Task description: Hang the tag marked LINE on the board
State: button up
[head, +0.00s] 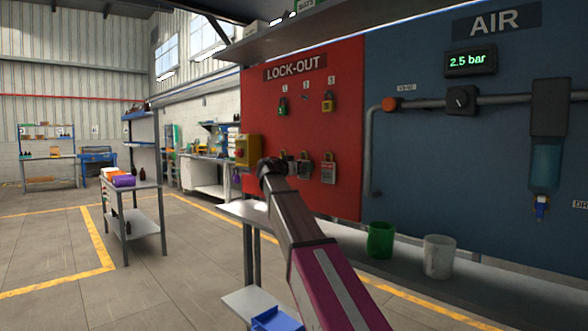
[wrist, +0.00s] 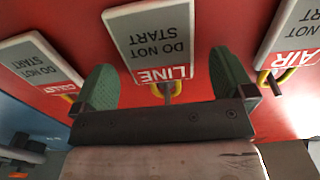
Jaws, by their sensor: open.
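In the wrist view, which shows the lettering upside down, the grey tag marked LINE (wrist: 155,45), with a red band, is at a peg on the red board (wrist: 205,18). My gripper (wrist: 165,80) is open, with one green finger pad on each side of the tag's lettered end. I cannot tell whether either pad touches it. A tag marked AIR (wrist: 292,35) is on the right, and another tag (wrist: 38,62) is on the left. In the head view the red LOCK-OUT board (head: 345,130) carries several small items low down; my arm hides my fingertips there.
A green padlock (head: 283,107) and a yellow padlock (head: 328,105) hang higher on the board. A yellow box with a red button (head: 247,151) is close to my wrist. A green mug (head: 381,240) and a white mug (head: 439,257) stand on the shelf below.

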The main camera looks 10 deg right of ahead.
jog(key=shift+w+d, duration=0.2)
jog(key=c, duration=1)
jog(key=shift+r, duration=0.55)
jog(key=shift+s, duration=0.1)
jog(key=shift+v, duration=3.45)
